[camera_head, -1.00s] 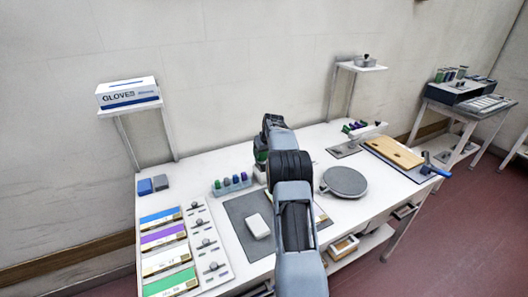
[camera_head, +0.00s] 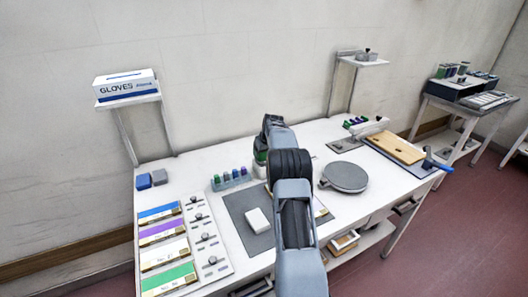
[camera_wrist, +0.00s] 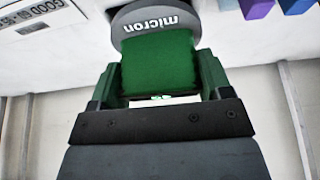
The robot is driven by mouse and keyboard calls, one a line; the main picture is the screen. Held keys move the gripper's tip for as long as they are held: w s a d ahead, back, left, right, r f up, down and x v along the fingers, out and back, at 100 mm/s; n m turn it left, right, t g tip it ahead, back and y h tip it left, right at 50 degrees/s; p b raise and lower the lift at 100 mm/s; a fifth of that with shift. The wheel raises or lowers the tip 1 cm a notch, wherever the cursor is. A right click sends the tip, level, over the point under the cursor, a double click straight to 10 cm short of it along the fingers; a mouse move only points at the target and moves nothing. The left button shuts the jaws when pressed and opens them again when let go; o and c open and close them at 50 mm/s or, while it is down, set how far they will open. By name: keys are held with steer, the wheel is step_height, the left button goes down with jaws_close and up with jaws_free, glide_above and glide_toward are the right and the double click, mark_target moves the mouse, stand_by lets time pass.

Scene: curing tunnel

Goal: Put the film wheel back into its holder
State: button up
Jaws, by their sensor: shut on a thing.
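In the wrist view, my gripper (camera_wrist: 160,85) is shut on the film wheel (camera_wrist: 160,58), a green body with a grey rounded end lettered "micron". The dark green fingers press on its two sides. In the head view my arm hides the held wheel, and only a little of my gripper (camera_head: 262,152) shows over the back of the white table. A pale rack (camera_head: 232,181) with several coloured pieces stands just left of my gripper. I cannot tell for sure which thing is the wheel's holder.
Purple (camera_wrist: 257,8) and blue (camera_wrist: 298,5) pieces show at the wrist view's top right. A round grey plate (camera_head: 345,177) lies right of my arm. A wooden board (camera_head: 396,150) is farther right. A white block (camera_head: 258,220) lies on a grey mat.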

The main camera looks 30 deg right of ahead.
steer(key=shift+f, duration=0.1)
steer(key=o, duration=1.3)
steer(key=shift+o, duration=0.2)
steer(key=shift+r+p, duration=2.55)
steer(key=shift+r, duration=0.95)
